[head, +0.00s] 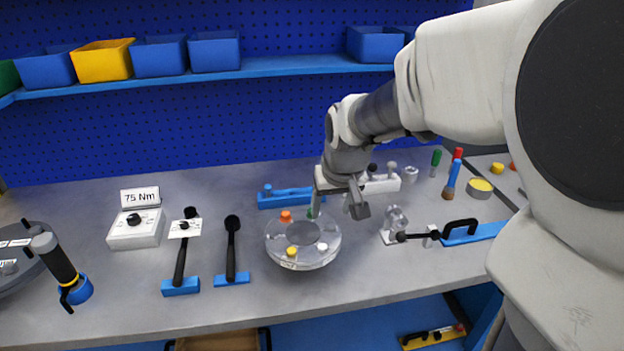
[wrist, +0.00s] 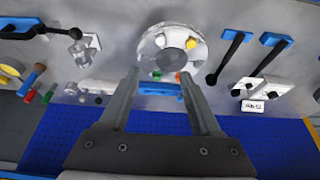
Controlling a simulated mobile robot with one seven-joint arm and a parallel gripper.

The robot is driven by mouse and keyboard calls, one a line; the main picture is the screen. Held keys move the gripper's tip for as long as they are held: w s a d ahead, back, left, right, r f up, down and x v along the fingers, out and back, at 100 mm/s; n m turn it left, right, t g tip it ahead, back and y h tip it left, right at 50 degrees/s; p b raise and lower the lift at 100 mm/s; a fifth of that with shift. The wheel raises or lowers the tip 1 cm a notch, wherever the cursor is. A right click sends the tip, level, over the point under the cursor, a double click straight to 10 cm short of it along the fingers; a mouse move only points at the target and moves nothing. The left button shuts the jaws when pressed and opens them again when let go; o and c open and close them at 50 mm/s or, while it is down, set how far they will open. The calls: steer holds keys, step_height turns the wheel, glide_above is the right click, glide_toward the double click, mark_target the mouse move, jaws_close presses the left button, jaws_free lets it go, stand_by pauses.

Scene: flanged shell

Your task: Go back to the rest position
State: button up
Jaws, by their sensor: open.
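My gripper (head: 337,205) is above the bench, over the back right side of the clear round flanged shell (head: 290,262). In the wrist view my gripper (wrist: 160,82) shows two fingers spread apart with nothing between them. The shell (wrist: 148,42) lies beyond the fingertips there. Coloured caps in orange, yellow, white and green sit around its flange. The green one is partly hidden by a finger in the head view.
Two black-handled tools (head: 231,250) in blue holders and a 75 Nm box (head: 135,230) stand left. A clamp (head: 440,233) is right of the shell. A blue rack (head: 287,197) lies behind. A shelf (head: 280,66) with bins runs above. The front bench strip is clear.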

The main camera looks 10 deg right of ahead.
steer(key=shift+s+r, duration=0.1)
steer(key=shift+r, duration=0.1)
steer(key=s+r, duration=0.3)
steer(key=s, duration=0.7)
steer(key=s+r+t+p, duration=0.1)
steer(key=s+r, duration=0.2)
steer(key=s, duration=0.7)
steer(key=shift+r, duration=0.35)
